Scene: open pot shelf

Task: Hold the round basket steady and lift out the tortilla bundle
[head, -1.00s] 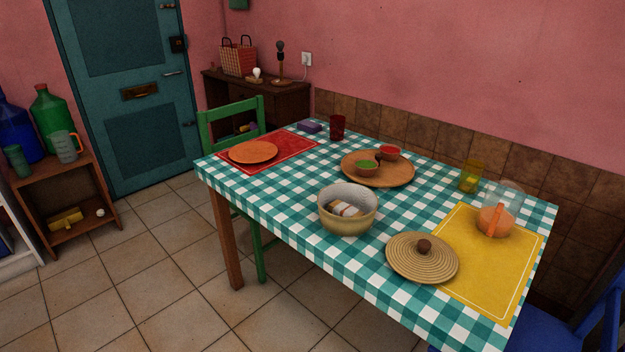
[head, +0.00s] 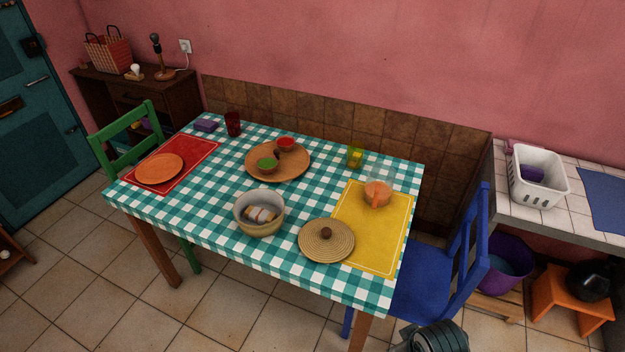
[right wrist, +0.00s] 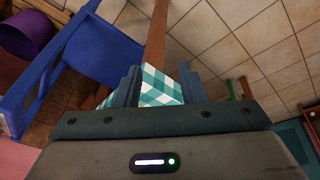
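The round basket (head: 260,222) stands upright and uncovered near the front edge of the checked table (head: 215,215). The tortilla bundle (head: 260,213), a striped white and brown cloth roll, lies inside it, its lower part hidden by the basket wall. The woven lid (head: 322,246) with a dark knob lies on the table to the right of the basket, partly on the yellow mat. My right gripper (right wrist: 160,86) is open and empty in the right wrist view, with a table corner and the floor beyond its fingers. My left gripper is not in view.
A jug of orange drink (head: 378,193) stands on the yellow mat (head: 375,250). A wooden board (head: 296,170) with two small bowls lies behind the basket. A blue chair (head: 425,285) stands at the table's right end. Tiled floor is free in front.

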